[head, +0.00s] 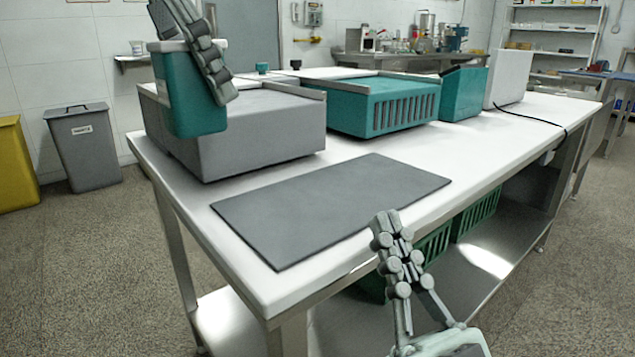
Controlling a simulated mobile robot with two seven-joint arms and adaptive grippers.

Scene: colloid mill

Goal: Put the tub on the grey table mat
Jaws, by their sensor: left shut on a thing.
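The teal tub (188,95) hangs upright in the air at the upper left, in front of the grey box. My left gripper (218,70) is shut on the tub's right rim, with its fingers slanting over the wall. The tub's inside is hidden. The grey table mat (330,205) lies flat and bare on the white table, to the right of the tub and nearer the front. My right gripper (385,220) is at the lower middle, in front of the table's front edge. Its fingers look closed together, with nothing between them.
A grey box (265,130) stands behind the mat. A teal slotted box (385,105) and a smaller teal container (464,92) stand further right on the white table (500,140). Green crates (478,213) are on the lower shelf. Grey and yellow bins stand left on the floor.

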